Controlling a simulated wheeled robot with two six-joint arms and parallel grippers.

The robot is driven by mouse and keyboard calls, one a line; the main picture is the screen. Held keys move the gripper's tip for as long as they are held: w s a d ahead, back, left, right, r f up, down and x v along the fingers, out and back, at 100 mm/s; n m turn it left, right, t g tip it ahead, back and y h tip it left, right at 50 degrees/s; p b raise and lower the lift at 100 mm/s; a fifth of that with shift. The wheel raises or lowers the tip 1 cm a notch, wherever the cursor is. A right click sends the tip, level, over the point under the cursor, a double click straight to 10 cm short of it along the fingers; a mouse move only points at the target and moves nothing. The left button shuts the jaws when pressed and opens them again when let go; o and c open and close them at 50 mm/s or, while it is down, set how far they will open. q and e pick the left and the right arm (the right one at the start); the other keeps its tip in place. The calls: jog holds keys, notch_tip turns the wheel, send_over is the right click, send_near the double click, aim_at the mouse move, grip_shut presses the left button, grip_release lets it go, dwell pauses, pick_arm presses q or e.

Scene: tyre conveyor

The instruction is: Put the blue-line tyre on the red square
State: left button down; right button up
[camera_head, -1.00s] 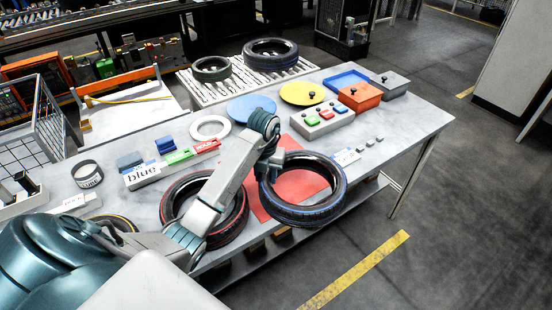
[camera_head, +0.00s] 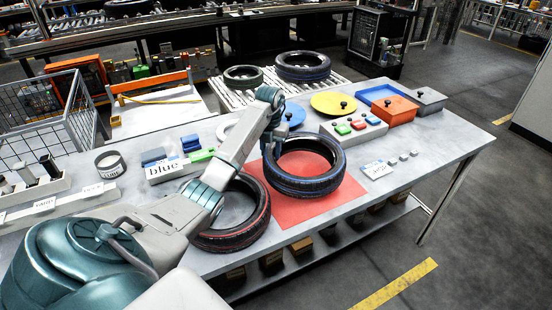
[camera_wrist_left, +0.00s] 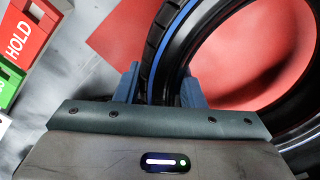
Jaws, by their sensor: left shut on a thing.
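The blue-line tyre (camera_head: 304,184) is over the red square (camera_head: 284,212) in the head view. Whether it touches the square or hangs just above it, I cannot tell. My left gripper (camera_head: 268,140) is shut on the tyre's left wall. In the left wrist view the two fingers of the left gripper (camera_wrist_left: 160,88) stand on either side of the tyre wall, with the blue line (camera_wrist_left: 172,38) on its tread side. The red square (camera_wrist_left: 245,60) shows through the tyre's opening and to its left. My right gripper is not in view.
A red-line tyre (camera_head: 236,240) lies on the table left of the red square, partly behind my left arm. A button box (camera_head: 352,128), an orange box (camera_head: 394,110) and a yellow disc (camera_head: 333,104) stand behind. Two tyres (camera_head: 302,67) rest on the roller rack.

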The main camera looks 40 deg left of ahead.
pick_arm(q)
jog(key=shift+w+a+r, duration=0.1)
jog(key=shift+a, duration=0.1)
jog(key=shift+f+p, duration=0.2)
jog(key=shift+p, duration=0.1)
jog(key=shift+f+p, duration=0.65)
jog(key=shift+f, duration=0.95)
jog(key=c, duration=0.9)
grip_release()
jog(key=shift+r, duration=0.15)
